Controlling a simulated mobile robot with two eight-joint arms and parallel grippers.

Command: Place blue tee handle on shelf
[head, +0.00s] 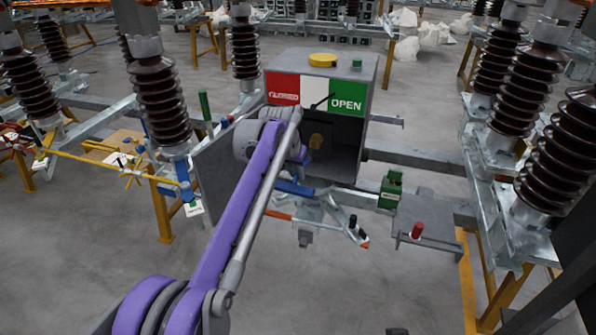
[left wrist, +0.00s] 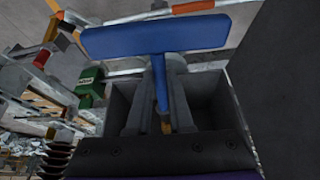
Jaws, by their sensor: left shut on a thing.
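The blue tee handle (left wrist: 168,40) fills the top of the left wrist view, its crossbar nearly level and its stem running down between my fingers. My left gripper (left wrist: 163,100) is shut on that stem. In the head view the blue handle (head: 295,188) shows below the end of my purple left arm, in front of the open grey box. The fingers are mostly hidden there by the arm. A flat grey shelf (head: 440,240) with a red-topped peg juts out at the right of the box. My right gripper is not in view.
The grey box (head: 345,66) has a red, white and green OPEN panel and an open door (head: 210,165). A green block (head: 391,190) stands beside the shelf. A linkage (head: 325,212) with orange ends hangs below the box. Brown insulators (head: 548,140) stand at both sides.

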